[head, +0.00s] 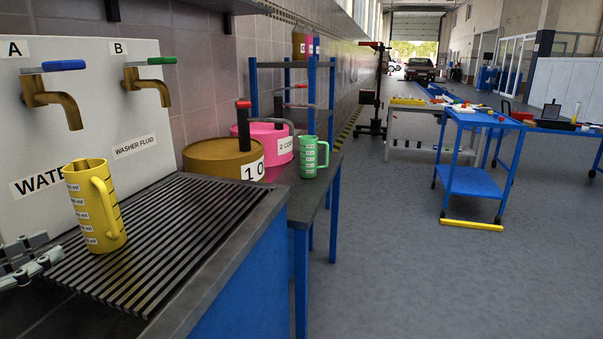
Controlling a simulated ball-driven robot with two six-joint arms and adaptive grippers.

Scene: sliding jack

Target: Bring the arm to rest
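My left gripper (46,248) is at the lower left edge, low over the slatted drain grate (165,235). Its two fingertips look apart with nothing between them, and the rest of the arm is out of frame. A yellow measuring mug (88,208) stands upright on the grate just right of the fingertips, with a small gap between. Its handle faces right. My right gripper is not in view.
Brass taps A (50,100) and B (148,82) stick out from the white tank panel above the mug. Yellow (222,160) and pink drums and a green mug (313,157) stand beyond the grate. Blue carts (475,180) are farther right; the floor between is clear.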

